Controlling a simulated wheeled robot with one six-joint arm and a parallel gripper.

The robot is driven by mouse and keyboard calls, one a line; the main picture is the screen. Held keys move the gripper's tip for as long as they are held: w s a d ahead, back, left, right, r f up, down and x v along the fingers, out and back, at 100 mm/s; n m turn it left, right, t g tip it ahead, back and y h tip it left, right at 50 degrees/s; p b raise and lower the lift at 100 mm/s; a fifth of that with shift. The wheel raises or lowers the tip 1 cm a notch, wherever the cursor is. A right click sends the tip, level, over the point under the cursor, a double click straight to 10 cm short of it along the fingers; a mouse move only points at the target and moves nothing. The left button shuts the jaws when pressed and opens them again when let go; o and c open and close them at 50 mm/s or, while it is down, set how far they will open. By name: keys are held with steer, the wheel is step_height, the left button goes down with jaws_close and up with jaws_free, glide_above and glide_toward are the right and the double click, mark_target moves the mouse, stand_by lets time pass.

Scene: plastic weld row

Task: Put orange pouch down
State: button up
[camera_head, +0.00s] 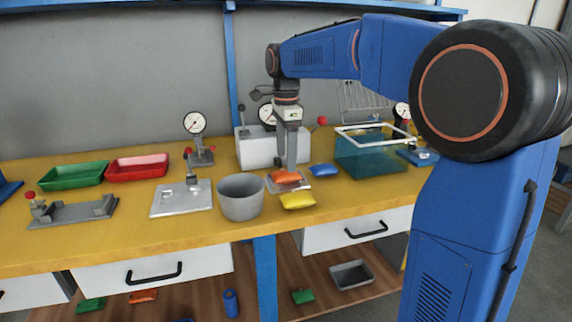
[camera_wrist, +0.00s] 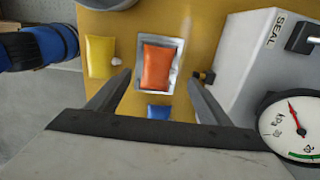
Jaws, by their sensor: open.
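The orange pouch (camera_head: 280,177) lies flat on a small silver plate (camera_head: 303,185) on the yellow bench top. In the wrist view the orange pouch (camera_wrist: 160,67) lies within the rim of the silver plate (camera_wrist: 146,41). My gripper (camera_head: 286,165) is above the pouch, pointing down. In the wrist view my gripper (camera_wrist: 158,78) is open, with one finger to each side and a gap between fingers and pouch. The head view partly hides the pouch behind the fingers.
A yellow pouch (camera_head: 298,201) and a blue pouch (camera_head: 323,171) lie close by. A grey bucket (camera_head: 241,198) stands to the left, a white sealing box (camera_head: 257,150) with a gauge behind, and a teal open bin (camera_head: 372,158) to the right.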

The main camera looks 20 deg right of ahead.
step_height(320, 180, up, 8)
steer(key=s+d+f+n+t, duration=0.1)
steer(key=s+d+f+n, duration=0.15)
steer(key=s, duration=0.35)
steer(key=s+d+f+n+t, duration=0.1)
steer(key=s+f+n, duration=0.15)
steer(key=s, duration=0.35)
steer(key=s+d+f+n, duration=0.1)
steer(key=s+n, duration=0.3)
steer(key=s, duration=0.1)
steer(key=s+d+f+n+t, duration=0.2)
steer(key=s+f+n, duration=0.7)
steer(key=s+f, duration=0.7)
steer(key=shift+s+d+t, duration=0.25)
steer(key=shift+t, duration=0.15)
